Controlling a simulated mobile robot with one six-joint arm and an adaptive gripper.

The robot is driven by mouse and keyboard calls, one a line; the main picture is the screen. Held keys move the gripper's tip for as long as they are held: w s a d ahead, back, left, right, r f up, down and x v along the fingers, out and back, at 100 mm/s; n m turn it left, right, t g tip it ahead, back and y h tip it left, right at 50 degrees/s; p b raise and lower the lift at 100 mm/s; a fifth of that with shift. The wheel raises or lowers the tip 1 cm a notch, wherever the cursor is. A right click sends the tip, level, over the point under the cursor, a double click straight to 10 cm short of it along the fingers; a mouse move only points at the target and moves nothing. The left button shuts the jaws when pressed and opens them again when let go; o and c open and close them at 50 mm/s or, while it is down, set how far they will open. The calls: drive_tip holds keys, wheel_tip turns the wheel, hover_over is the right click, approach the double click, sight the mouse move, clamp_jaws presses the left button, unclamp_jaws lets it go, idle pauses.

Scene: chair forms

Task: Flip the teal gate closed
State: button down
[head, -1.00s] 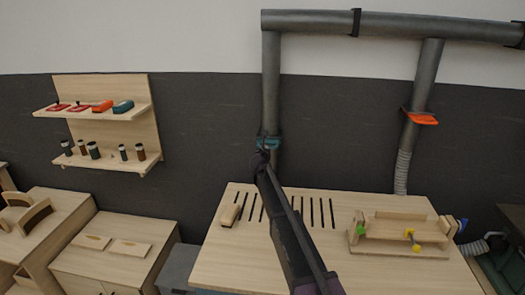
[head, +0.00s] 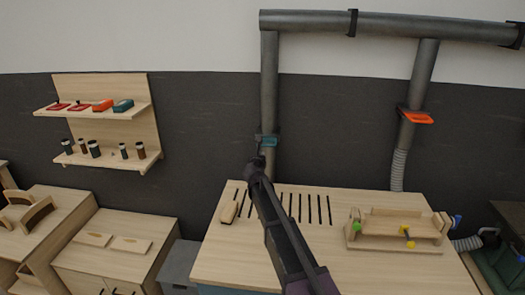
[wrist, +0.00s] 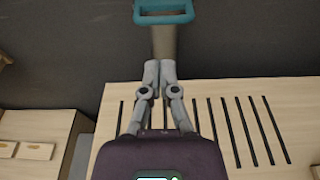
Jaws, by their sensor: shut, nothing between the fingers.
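The teal gate (head: 268,140) sits on the left vertical grey pipe (head: 269,90), low on the pipe above the workbench. In the wrist view the teal gate (wrist: 164,18) shows as a rounded frame sticking out at the top edge, partly cut off. My gripper (head: 257,161) is just below the gate in the head view. In the wrist view my gripper (wrist: 160,66) has its fingertips together with nothing between them, below the gate and apart from it in the picture. The gripper and arm hide the lower end of the pipe.
An orange gate (head: 417,117) sticks out from the right pipe (head: 424,75). The slotted workbench (head: 225,262) lies below, with a wooden block (head: 229,212) and a wooden jig (head: 400,228) on it. A wall shelf (head: 140,113) stands left. The wall between the pipes is clear.

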drive_tip(key=shift+s+r, duration=0.15)
drive_tip(key=shift+s, duration=0.65)
drive_tip(key=shift+s+r, duration=0.15)
drive_tip(key=shift+s, duration=0.6)
drive_tip(key=s+d+r+n+t+y, duration=0.1)
drive_tip(key=s+r+n+y, duration=0.15)
drive_tip(key=n, duration=0.45)
drive_tip(key=s+d+r+n+y, duration=0.1)
drive_tip(key=s+n+y, duration=0.1)
drive_tip(key=n+y, duration=0.3)
drive_tip(key=s+d+f+n+g+h, duration=0.1)
drive_tip(key=s+d+f+n+g, duration=0.55)
drive_tip(key=s+n, duration=0.35)
drive_tip(key=s+d+f+n+g+h, duration=0.1)
drive_tip(key=s+d+f+n+g, duration=0.4)
drive_tip(key=s+f+n, duration=0.45)
drive_tip(key=s+d+f+n+g+h, duration=0.2)
drive_tip(key=s+d+n+g+h, duration=0.3)
drive_tip(key=s+d, duration=0.8)
drive_tip(key=shift+s+f, duration=0.25)
drive_tip(key=shift+f, duration=0.05)
